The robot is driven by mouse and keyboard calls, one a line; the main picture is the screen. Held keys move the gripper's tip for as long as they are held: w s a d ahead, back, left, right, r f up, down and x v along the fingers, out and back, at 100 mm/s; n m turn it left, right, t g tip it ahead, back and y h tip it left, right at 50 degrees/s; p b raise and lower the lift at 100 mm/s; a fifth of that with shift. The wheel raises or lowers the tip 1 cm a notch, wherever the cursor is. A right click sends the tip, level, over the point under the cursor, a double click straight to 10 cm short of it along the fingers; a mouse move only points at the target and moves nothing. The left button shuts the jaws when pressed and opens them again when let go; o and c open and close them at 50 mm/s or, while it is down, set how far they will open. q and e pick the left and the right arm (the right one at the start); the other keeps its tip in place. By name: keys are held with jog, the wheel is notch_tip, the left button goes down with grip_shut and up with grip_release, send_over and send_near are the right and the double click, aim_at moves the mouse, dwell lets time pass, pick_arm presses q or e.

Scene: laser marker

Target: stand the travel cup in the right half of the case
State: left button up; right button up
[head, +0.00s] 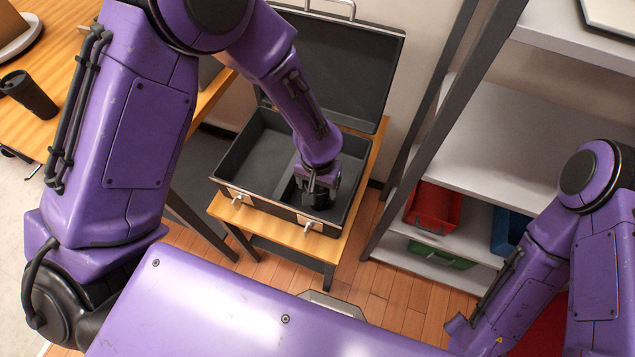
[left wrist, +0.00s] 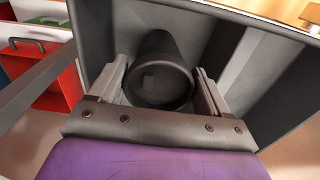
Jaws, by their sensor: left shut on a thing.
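The open black case (head: 232,152) sits on a small wooden stand, its lid raised at the back. A divider splits its inside into left and right halves. My left gripper (head: 317,196) reaches down into the right half. In the left wrist view, my left gripper (left wrist: 160,92) is shut on the dark travel cup (left wrist: 162,75), with one finger on each side. The cup's round end faces the camera, and dark case walls surround it. My right gripper is out of view.
A grey shelf (head: 490,130) at the right holds a red bin (head: 433,206), a green bin (head: 440,254) and a blue bin (head: 508,232). The case's left half looks empty.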

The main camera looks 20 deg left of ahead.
pick_arm(q)
jog(key=shift+s+f, duration=0.1)
jog(key=shift+f, duration=0.05)
jog(key=o, duration=0.7)
jog(key=shift+c, duration=0.2)
notch_tip(320, 180, up, 12)
jog(key=shift+r+p, duration=0.2)
jog(key=shift+p, duration=0.25)
